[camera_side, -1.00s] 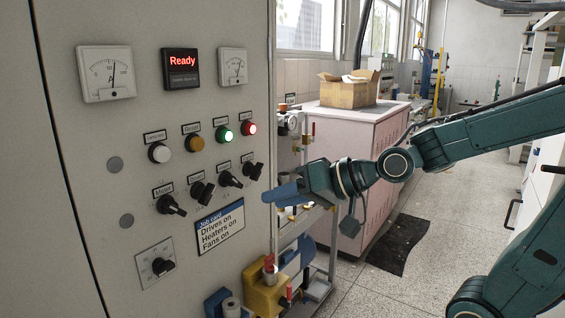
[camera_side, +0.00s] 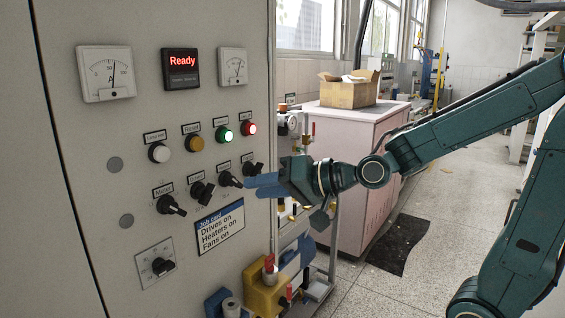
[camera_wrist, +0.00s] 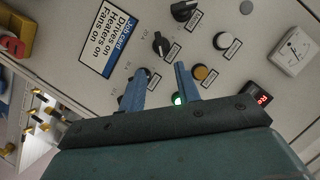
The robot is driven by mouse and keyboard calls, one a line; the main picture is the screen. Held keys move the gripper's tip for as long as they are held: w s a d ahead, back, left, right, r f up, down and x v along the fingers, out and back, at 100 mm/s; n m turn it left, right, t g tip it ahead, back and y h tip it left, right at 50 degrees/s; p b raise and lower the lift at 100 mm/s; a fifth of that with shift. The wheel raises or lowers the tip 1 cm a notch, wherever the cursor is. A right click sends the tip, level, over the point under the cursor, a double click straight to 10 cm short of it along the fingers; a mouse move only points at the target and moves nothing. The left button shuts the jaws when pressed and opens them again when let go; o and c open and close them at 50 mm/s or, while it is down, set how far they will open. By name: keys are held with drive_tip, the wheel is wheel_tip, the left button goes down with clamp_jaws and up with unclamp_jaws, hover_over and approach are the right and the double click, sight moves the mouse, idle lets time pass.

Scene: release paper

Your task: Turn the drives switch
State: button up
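The drives switch (camera_side: 202,193) is a black rotary knob, second from the left in the row of switches in the side view. A black knob in the wrist view (camera_wrist: 161,42), just beyond my fingertips, appears to be the same switch. My gripper (camera_side: 248,183) has its blue fingers toward the panel, to the right of the drives switch and near the third knob (camera_side: 229,179). In the wrist view my gripper (camera_wrist: 160,69) is open, with a clear gap between the fingers. No knob is visibly held. The left finger partly covers a dark knob there.
A job card (camera_side: 220,228) reads "Drives on, Heaters on, Fans on". Neighbouring knobs sit left (camera_side: 171,205) and right (camera_side: 253,170). Lamps, including a lit green one (camera_side: 223,133), are above. The display (camera_side: 181,69) reads "Ready". Yellow equipment (camera_side: 264,292) stands below right.

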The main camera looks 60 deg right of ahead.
sight(211, 194)
drive_tip(key=shift+x, duration=5.8)
drive_tip(key=shift+a, duration=0.1)
clamp_jaws()
